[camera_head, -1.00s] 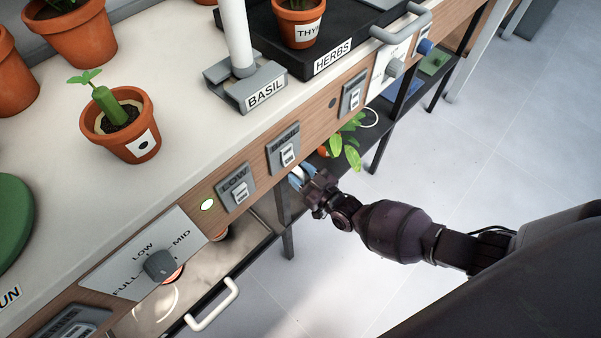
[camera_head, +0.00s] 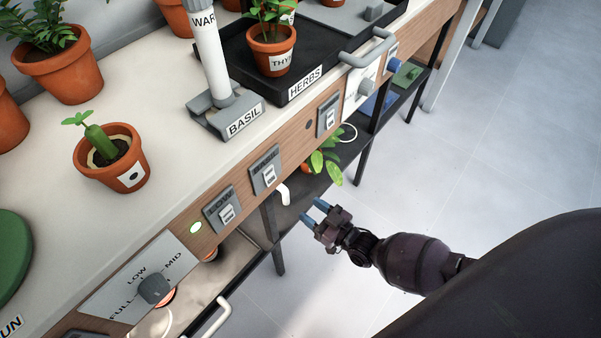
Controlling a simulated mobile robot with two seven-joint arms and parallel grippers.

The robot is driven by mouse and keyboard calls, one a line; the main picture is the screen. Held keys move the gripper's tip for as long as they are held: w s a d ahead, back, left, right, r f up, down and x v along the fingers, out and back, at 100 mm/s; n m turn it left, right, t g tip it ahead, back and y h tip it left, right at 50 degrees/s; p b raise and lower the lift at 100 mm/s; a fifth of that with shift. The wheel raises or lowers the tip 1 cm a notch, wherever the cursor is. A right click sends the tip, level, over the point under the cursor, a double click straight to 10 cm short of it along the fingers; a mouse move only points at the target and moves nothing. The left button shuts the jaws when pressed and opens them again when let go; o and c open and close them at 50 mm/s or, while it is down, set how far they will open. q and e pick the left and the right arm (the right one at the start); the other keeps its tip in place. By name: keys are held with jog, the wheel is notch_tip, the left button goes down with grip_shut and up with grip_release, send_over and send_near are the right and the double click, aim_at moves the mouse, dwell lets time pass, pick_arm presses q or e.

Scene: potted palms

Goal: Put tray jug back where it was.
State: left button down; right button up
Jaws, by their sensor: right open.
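My right gripper (camera_head: 314,211) is open and empty, its two blue fingertips apart, over the floor just in front of the bench. A small white curved piece (camera_head: 283,194) sticks out below the bench front, left of the fingertips and apart from them. It may be a handle of the jug, but I cannot tell; the rest of it is hidden under the bench. No whole jug shows. The black tray (camera_head: 301,89) marked HERBS stands on the bench top with a potted plant marked THYME (camera_head: 271,50) in it. My left gripper is not in view.
The bench front carries switches (camera_head: 223,212), a knob (camera_head: 154,288) and a grey rail handle (camera_head: 367,47). An open drawer with a white handle (camera_head: 217,318) juts out at lower left. A leafy plant (camera_head: 323,163) stands on the lower shelf. Floor at right is clear.

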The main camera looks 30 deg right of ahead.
jog(key=shift+v, duration=1.15)
